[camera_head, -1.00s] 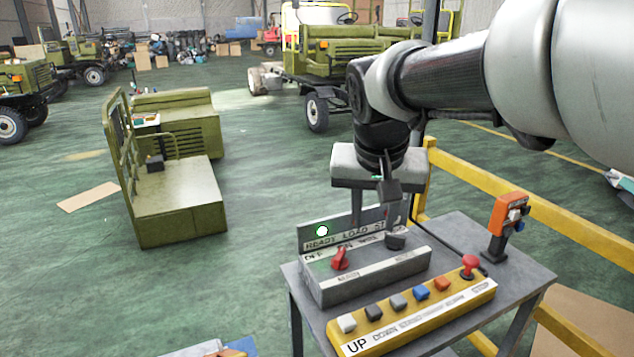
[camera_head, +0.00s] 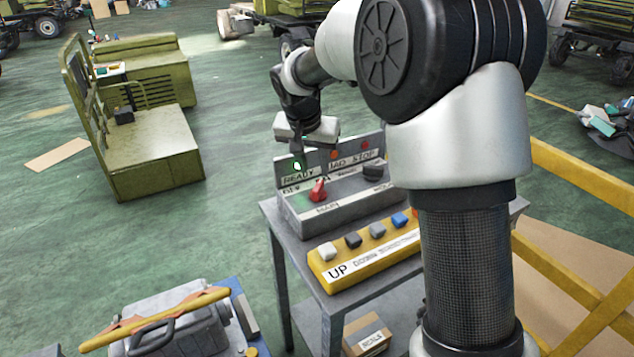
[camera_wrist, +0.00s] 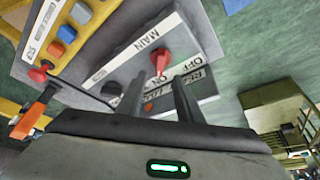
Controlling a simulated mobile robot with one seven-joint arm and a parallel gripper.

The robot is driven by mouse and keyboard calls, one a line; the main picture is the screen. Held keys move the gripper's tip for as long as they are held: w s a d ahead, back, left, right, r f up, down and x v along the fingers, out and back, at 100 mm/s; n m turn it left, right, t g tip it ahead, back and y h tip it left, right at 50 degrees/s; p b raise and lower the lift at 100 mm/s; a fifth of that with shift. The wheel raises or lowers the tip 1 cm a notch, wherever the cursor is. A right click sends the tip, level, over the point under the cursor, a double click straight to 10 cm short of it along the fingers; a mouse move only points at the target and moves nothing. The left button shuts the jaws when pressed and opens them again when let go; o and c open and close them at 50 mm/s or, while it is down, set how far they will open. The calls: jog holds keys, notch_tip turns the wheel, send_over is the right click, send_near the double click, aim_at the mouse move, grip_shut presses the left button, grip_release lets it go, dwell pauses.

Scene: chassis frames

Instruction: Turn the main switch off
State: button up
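The main switch is a red knob (camera_head: 318,190) on a grey control box (camera_head: 350,197), above a MAIN label. OFF is printed to its left and ON near its top; its handle leans up, seemingly toward ON. In the wrist view, the red knob (camera_wrist: 161,60) appears just beyond and between the fingertips of my gripper (camera_wrist: 158,80). The two dark fingers are apart, with nothing between them. In the head view, my gripper hangs over the back of the box, its fingertips hard to make out. A green lamp (camera_head: 297,165) glows above READY.
A black knob (camera_head: 374,171) sits right of the main switch. A yellow button box (camera_head: 365,252) lies in front on the grey table (camera_head: 290,250); my arm hides its right part. A yellow railing (camera_head: 575,180) stands at the right.

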aim_at(318, 185)
jog(key=x, duration=0.8)
jog(key=shift+c, duration=0.5)
grip_shut()
